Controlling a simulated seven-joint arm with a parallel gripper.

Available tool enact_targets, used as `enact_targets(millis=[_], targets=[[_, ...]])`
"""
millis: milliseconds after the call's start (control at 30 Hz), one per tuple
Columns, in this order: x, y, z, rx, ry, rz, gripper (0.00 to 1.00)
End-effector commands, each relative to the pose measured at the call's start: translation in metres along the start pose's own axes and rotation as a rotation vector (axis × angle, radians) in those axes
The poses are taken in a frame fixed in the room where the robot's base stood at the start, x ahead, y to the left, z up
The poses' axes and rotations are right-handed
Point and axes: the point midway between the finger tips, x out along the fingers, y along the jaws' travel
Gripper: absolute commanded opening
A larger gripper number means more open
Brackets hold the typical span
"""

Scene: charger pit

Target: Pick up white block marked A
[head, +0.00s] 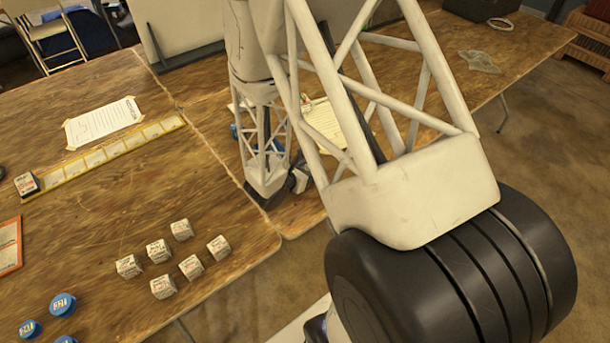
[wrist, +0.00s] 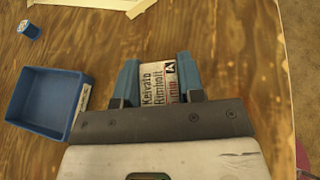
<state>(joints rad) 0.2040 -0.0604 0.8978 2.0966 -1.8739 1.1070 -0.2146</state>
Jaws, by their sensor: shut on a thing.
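In the wrist view my gripper (wrist: 158,84) has its two blue fingers shut on a white block (wrist: 154,86). The block's face carries printed lettering and a dark square with an "A" at its right side. The block's lower part is hidden by the gripper body. I cannot tell whether it is touching the table or held above it. In the head view my arm stands in front of the table's right part, and the block cannot be made out there.
An empty blue tray (wrist: 16,100) lies left of my gripper, with a small blue item (wrist: 30,30) beyond it. Several white printed blocks (head: 162,286) stand on the left table. Blue round pieces (head: 62,304) lie near its front. A paper sheet (head: 102,122) lies behind.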

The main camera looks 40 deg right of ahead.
Motion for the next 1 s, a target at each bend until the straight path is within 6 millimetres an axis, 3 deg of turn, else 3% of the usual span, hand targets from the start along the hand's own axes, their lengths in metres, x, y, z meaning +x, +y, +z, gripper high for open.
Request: enact_targets(millis=[367, 733, 1000], targets=[[-0.001, 0.0, 0.004, 0.001, 0.0, 0.0, 0.12], [-0.014, 0.0, 0.035, 0.003, -0.001, 0.001, 0.12], [-0.045, -0.04, 0.025, -0.001, -0.001, 0.002, 0.12]])
